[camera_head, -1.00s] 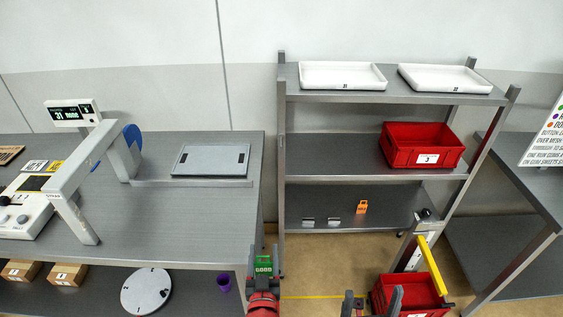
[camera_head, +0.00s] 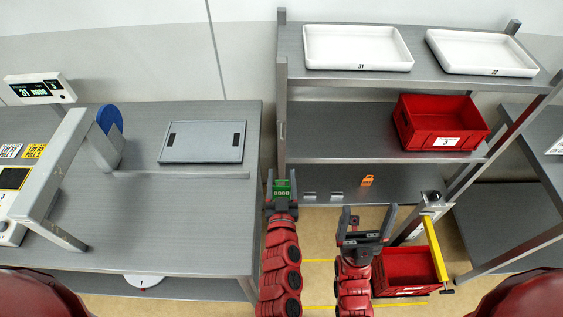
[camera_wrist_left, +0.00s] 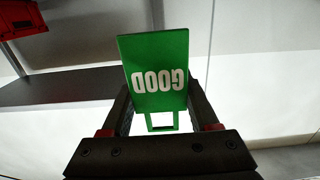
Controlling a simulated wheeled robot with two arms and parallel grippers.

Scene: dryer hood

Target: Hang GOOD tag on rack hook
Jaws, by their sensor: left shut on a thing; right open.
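The green GOOD tag (camera_head: 281,189) is held in my left gripper (camera_head: 281,200), between the table and the rack in the head view. In the left wrist view the tag (camera_wrist_left: 157,72) shows its lettering upside down, with its open loop at the lower end between the fingers. My right gripper (camera_head: 366,226) is open and empty, in front of the rack. The rack (camera_head: 372,76) stands ahead, with two small metal pieces (camera_head: 310,196) on its lower shelf that may be the hooks. An orange tag (camera_head: 367,181) is beside them on the right.
A grey table (camera_head: 205,215) lies on the left with a grey panel (camera_head: 203,141). White trays (camera_head: 357,47) are on the rack's top shelf and a red bin (camera_head: 440,122) on its middle shelf. Another red bin (camera_head: 400,268) with a yellow bar (camera_head: 435,250) is near my right gripper.

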